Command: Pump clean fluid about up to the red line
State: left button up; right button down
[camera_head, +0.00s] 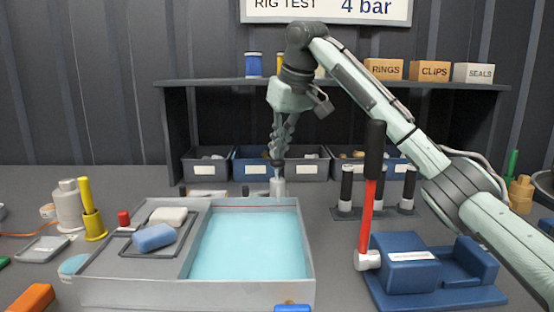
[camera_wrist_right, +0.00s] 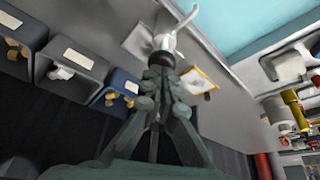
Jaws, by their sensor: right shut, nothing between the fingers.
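A grey tank (camera_head: 308,285) holds pale blue fluid (camera_head: 250,245); its edge and fluid also show in the wrist view (camera_wrist_right: 245,25). A blue pump body (camera_head: 405,265) stands right of the tank, with an upright red lever (camera_head: 366,215) topped by a black grip (camera_head: 375,150). My right gripper (camera_head: 277,163) points down behind the tank's far wall, shut and empty. A small pale fitting (camera_head: 277,187) stands right below its fingertips; in the wrist view it is white with a curved spout (camera_wrist_right: 170,35). Whether they touch is unclear. My left gripper is out of view.
A tray (camera_head: 125,250) on the tank's left side carries a blue sponge (camera_head: 154,237) and a pale block (camera_head: 168,216). Bins (camera_head: 208,165) line the back under a shelf (camera_head: 220,82). Black-topped cylinders (camera_head: 346,185) stand behind the pump. My right arm passes above the pump.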

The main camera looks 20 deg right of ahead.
jog(key=shift+f+b, duration=0.3)
jog(key=shift+f, duration=0.9)
jog(key=shift+r, duration=0.1)
jog(key=shift+r+p, duration=0.45)
jog(key=shift+r, duration=1)
